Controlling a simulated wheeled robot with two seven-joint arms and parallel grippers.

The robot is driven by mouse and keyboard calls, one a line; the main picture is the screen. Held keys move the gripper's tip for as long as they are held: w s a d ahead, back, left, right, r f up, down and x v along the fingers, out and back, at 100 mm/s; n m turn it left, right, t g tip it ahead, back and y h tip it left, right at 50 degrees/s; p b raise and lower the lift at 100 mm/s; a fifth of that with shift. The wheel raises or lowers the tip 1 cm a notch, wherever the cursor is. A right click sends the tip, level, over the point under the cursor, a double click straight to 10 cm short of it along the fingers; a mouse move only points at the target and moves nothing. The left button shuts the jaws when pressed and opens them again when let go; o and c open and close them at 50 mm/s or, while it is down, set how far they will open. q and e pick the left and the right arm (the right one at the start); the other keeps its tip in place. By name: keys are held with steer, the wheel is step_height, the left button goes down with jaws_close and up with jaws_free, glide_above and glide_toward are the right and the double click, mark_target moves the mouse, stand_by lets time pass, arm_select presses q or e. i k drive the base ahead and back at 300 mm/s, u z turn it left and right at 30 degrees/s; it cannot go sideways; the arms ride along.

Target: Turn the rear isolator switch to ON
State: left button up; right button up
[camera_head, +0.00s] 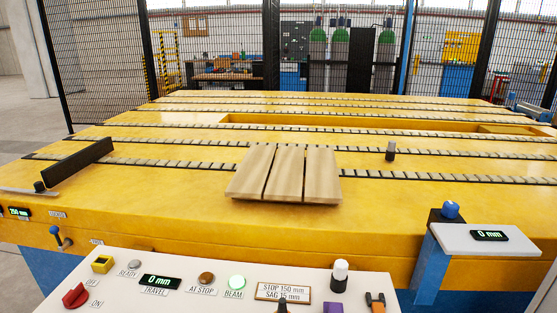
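A red rotary switch (76,296) sits at the left end of the pale control panel at the bottom of the head view. An OFF label (92,282) is at its upper right and an ON label (96,304) at its lower right. Its handle slants up to the right and seems to point toward OFF. It is the only switch with these labels that I see; no label here names it as rear. Neither of my grippers shows in this view.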

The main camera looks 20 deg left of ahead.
mark_target(78, 296)
steer(key=u, duration=1.55)
steer(key=k, duration=0.95)
steer(key=u, duration=0.7)
steer(key=i, duration=1.6)
steer(key=z, duration=0.05)
